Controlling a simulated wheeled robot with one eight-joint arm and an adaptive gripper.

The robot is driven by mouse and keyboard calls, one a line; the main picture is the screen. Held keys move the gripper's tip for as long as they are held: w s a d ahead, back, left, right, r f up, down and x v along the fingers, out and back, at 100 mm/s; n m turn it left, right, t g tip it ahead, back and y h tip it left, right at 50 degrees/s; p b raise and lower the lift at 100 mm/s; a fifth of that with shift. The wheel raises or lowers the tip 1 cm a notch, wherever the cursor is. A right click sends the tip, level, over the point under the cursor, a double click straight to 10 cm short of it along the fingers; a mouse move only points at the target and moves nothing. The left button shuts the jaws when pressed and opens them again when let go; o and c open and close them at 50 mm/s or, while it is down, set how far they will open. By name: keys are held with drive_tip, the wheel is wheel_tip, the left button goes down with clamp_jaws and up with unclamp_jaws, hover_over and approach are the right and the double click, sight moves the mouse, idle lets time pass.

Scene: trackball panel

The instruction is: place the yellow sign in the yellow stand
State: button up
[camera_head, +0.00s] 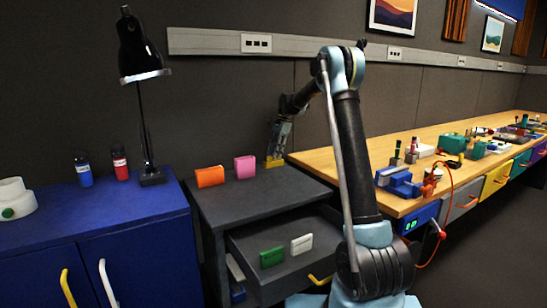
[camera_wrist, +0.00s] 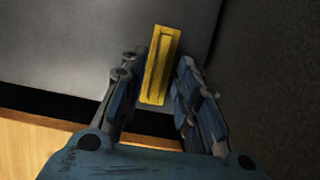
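A yellow piece (camera_head: 274,163) is on top of the grey cabinet, near its back right edge, below my gripper (camera_head: 275,155). In the wrist view this yellow piece (camera_wrist: 160,65) is a narrow block with a long inner rectangle along its top. I cannot tell whether that is the stand's slot or the top edge of the yellow sign sitting in it. No other yellow sign shows. My gripper (camera_wrist: 156,75) is open, its fingers on either side of the yellow piece, with visible gaps between.
An orange sign (camera_head: 210,176) and a pink sign (camera_head: 245,167) stand on the grey cabinet (camera_head: 265,204) to the left. Its drawer is open and holds a green piece (camera_head: 272,257) and a white piece (camera_head: 302,244). The wooden workbench (camera_head: 340,164) adjoins on the right.

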drive_tip(key=v, duration=1)
drive_tip(key=shift+r, duration=0.35)
drive_tip(key=shift+d, duration=0.1)
